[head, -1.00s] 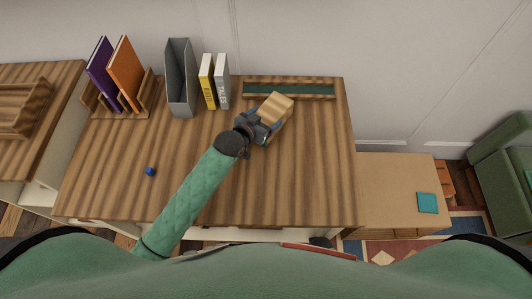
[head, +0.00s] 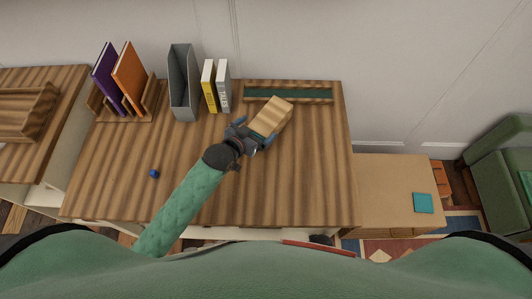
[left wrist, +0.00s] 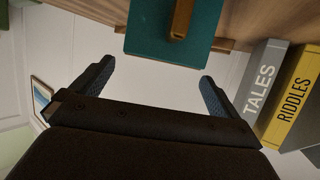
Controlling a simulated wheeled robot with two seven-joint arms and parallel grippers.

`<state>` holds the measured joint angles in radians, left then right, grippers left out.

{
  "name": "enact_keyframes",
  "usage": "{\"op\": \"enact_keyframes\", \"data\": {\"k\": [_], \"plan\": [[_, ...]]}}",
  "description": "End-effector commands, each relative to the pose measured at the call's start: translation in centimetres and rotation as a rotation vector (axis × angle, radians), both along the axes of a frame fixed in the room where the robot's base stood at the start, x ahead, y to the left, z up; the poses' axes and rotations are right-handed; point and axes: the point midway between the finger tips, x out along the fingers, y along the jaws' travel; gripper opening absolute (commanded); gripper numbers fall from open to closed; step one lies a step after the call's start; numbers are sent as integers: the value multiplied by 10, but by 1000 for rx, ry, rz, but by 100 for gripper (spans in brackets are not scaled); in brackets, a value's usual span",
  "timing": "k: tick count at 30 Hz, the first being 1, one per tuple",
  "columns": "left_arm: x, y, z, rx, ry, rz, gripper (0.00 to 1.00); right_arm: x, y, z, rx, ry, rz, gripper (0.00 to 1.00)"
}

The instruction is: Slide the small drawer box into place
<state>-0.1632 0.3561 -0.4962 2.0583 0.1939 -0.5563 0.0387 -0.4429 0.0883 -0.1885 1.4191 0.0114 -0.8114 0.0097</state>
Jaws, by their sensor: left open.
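The small drawer box (head: 271,115) is a light striped wooden box. It sits turned at an angle on the desk, just in front of a low wooden frame with a dark green inside (head: 310,100). My left gripper (head: 250,136) is open at the box's near-left end, and its fingers look clear of the box. In the left wrist view a teal face with a wooden handle (left wrist: 180,22), apparently the box's front, lies beyond the open fingers (left wrist: 152,85). The box's near end is partly hidden by the gripper in the head view. My right gripper is not seen.
Left of the frame stand a white book (head: 223,85), a yellow book (head: 209,86) and a grey file holder (head: 182,82). A rack with purple and orange books is farther left. A blue ball (head: 154,173) lies on the desk (head: 300,195). The front right of the desk is clear.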

Motion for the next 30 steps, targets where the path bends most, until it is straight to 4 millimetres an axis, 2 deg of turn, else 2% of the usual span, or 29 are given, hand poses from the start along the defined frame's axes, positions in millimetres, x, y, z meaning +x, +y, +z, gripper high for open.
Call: {"op": "enact_keyframes", "data": {"k": [1, 4, 20, 30], "plan": [[-5, 3, 5, 1, 1, 0, 100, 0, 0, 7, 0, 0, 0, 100], [-10, 6, 6, 0, 0, 0, 100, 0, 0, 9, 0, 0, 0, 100], [-13, 8, 5, 1, 1, 0, 100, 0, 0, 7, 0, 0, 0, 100], [-48, 31, 19, 0, 0, -1, 100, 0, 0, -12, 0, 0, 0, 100]]}}
